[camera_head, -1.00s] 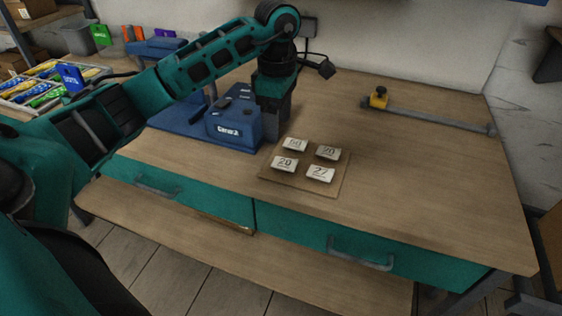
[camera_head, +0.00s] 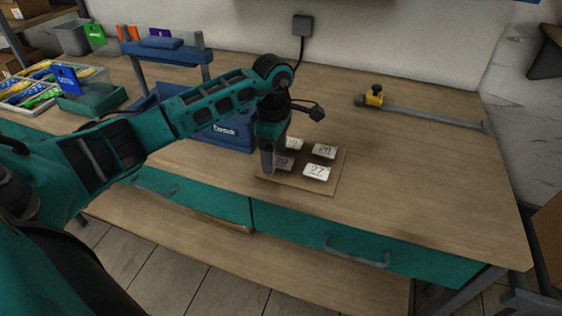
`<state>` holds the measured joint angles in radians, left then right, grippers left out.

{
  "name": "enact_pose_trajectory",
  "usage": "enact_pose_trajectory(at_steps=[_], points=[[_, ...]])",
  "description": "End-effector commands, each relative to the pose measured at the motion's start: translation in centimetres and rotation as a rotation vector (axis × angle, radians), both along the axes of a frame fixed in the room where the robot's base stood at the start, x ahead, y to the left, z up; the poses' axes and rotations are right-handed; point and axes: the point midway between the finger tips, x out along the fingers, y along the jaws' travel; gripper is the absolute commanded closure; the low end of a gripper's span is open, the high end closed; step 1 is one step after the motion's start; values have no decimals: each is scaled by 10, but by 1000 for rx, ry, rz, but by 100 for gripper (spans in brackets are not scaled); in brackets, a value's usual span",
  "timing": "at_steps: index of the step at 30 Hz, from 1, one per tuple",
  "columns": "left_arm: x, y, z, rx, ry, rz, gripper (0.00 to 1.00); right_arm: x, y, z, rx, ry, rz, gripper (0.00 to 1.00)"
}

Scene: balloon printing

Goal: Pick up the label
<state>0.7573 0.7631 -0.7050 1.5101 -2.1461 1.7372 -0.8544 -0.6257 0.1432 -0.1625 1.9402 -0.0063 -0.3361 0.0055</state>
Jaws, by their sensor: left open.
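Several small white labels with printed numbers lie on a thin brown board on the workbench. The label reading 27 (camera_head: 316,172) is at the front right, and another label (camera_head: 323,151) is behind it. A back-left label (camera_head: 294,143) is partly covered by my left gripper, as is the front-left label (camera_head: 284,162). My left gripper (camera_head: 268,165) is open and points down at the front-left label; whether it touches that label cannot be told. My right gripper is not in view.
A blue machine (camera_head: 229,133) stands just left of the gripper. The brown board (camera_head: 300,184) lies near the bench's front edge. A yellow-ended bar tool (camera_head: 374,96) lies at the back right.

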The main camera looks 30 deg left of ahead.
Motion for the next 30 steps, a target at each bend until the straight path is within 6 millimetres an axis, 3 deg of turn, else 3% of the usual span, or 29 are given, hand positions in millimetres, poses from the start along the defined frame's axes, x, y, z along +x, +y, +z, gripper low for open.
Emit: enact_pose_trajectory(at_steps=[23, 30], points=[[0, 0, -4, 0, 0, 1, 30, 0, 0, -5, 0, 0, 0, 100], [0, 0, -4, 0, 0, 1, 51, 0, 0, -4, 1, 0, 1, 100]])
